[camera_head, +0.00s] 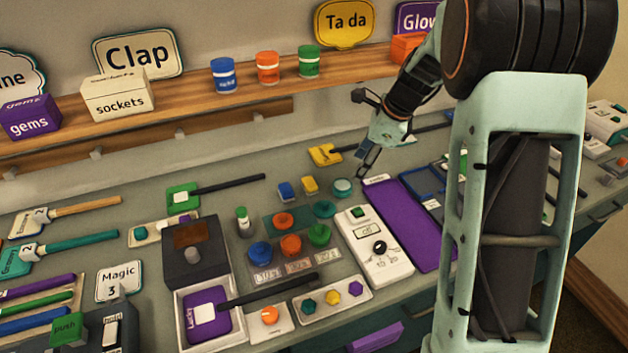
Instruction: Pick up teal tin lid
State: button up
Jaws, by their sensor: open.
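A small teal round lid (325,208) lies on the counter, behind the green lid (319,234) and right of an orange lid (284,221). A second small round teal piece with a paler top (342,187) sits just behind it; I cannot tell for sure which one is the tin lid. My gripper (361,134) is open and empty, its two fingers spread wide. It appears above and behind the teal pieces, apart from them.
A white box with a dial (380,247) and a purple panel (412,224) lie to the right. Blue (260,252) and orange (290,245) lids are close in front. A small yellow block (310,185) is left of the paler teal piece. A shelf with tins (267,68) runs behind.

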jog(key=g, duration=0.1)
send_near(327, 204)
jog(key=f, duration=0.1)
jog(key=a+f, duration=0.1)
jog(key=f+y, duration=0.1)
jog(key=shift+w+a+f, duration=0.15)
jog(key=shift+w+f, duration=0.1)
jog(key=shift+w, duration=0.15)
jog(key=x, duration=0.3)
jog(key=p+x, duration=0.1)
jog(key=shift+s+d+f, duration=0.1)
jog(key=shift+d+f, duration=0.15)
jog(key=shift+f, duration=0.2)
jog(key=shift+a+f, duration=0.25)
jog(key=shift+f, duration=0.2)
jog(key=c, duration=0.6)
